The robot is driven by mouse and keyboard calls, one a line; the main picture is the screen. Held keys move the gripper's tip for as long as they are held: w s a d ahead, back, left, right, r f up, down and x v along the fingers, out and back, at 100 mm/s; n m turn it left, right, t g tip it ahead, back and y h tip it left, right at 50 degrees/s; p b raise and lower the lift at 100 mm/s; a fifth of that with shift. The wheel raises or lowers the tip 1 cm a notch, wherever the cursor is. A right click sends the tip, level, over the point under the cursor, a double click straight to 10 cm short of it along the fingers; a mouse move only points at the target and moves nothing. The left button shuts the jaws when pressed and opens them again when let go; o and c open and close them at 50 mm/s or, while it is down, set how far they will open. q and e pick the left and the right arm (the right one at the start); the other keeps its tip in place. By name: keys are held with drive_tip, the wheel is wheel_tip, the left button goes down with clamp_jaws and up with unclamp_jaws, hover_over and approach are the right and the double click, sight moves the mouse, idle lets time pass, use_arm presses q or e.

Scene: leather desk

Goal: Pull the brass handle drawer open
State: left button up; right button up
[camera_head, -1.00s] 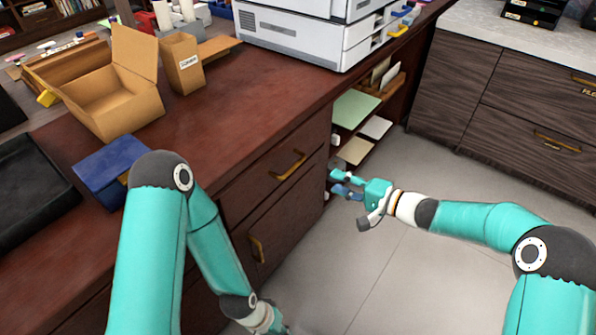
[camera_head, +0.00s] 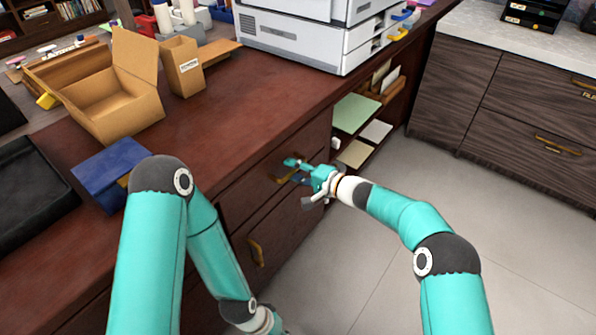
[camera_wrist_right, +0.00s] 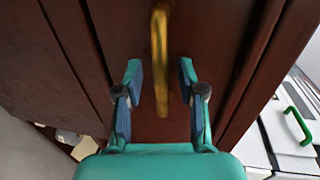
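The drawer (camera_head: 244,197) with the brass handle is in the dark reddish wood desk and looks shut. Its brass handle (camera_head: 281,180) is partly covered by my right gripper (camera_head: 295,171) in the head view. In the right wrist view the curved brass handle (camera_wrist_right: 159,60) lies ahead, its lower end between the fingers of my right gripper (camera_wrist_right: 162,90). The fingers are apart, with a gap on each side of the handle. My left arm reaches down in front of the desk; its gripper is out of the head view past the bottom edge.
A second brass handle (camera_head: 256,252) is on the door below the drawer. Open shelves with papers (camera_head: 356,113) are right of the drawer. A printer (camera_head: 300,40), cardboard box (camera_head: 115,95) and blue box (camera_head: 107,172) stand on the desk. The grey floor (camera_head: 400,170) in front is clear.

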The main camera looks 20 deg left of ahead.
clamp_jaws()
idle(0.3)
